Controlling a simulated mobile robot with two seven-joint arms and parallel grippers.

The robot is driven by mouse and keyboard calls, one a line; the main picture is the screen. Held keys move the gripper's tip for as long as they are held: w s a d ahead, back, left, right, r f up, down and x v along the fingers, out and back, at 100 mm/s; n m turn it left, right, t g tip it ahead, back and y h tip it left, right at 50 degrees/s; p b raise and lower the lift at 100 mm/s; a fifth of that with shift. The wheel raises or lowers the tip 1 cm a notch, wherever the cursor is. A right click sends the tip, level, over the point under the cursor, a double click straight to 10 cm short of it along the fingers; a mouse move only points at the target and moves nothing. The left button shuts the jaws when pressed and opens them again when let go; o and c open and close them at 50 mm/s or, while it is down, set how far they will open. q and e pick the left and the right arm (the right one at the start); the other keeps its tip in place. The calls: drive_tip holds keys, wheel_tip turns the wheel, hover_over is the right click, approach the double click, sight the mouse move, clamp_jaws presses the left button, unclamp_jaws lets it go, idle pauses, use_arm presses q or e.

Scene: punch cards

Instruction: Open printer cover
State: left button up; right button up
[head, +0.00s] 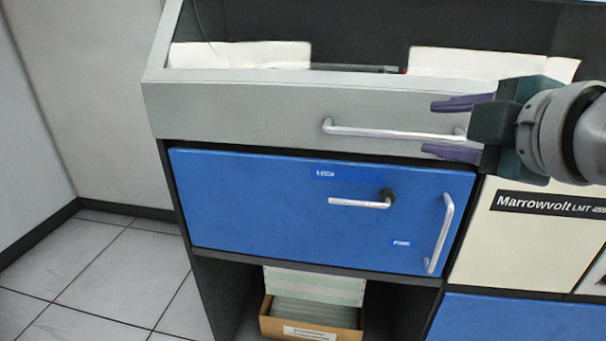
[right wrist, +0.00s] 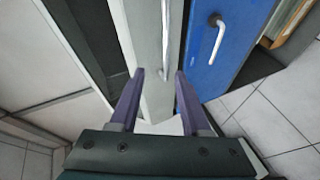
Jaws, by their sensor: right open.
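The printer cover is a light grey front panel (head: 240,112) below a dark see-through window, with a slim pale bar handle (head: 375,132) across it. The cover looks shut. My right gripper (head: 433,128) comes in from the right and is open, one purple finger above the handle and one below in the head view. In the right wrist view, the handle (right wrist: 165,45) runs up from between the open fingertips (right wrist: 160,73). I cannot tell whether the fingers touch it. My left gripper is not in view.
Below the cover is a blue door (head: 265,205) with a small lever (head: 355,202) and an upright handle (head: 440,232). A box of paper (head: 310,318) stands on the open bottom shelf. A cream panel (head: 510,245) is at right. Tiled floor (head: 110,270) is free at left.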

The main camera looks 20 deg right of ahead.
drive_tip(key=n+t+b, duration=0.2)
drive_tip(key=b, duration=0.3)
approach(397, 136)
drive_tip(key=b+x, duration=0.1)
drive_tip(key=x, duration=0.9)
drive_tip(key=shift+w+b, duration=0.35)
drive_tip(key=shift+w, duration=0.05)
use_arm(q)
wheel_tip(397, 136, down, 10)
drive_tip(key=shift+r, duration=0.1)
use_arm(e)
clamp_jaws()
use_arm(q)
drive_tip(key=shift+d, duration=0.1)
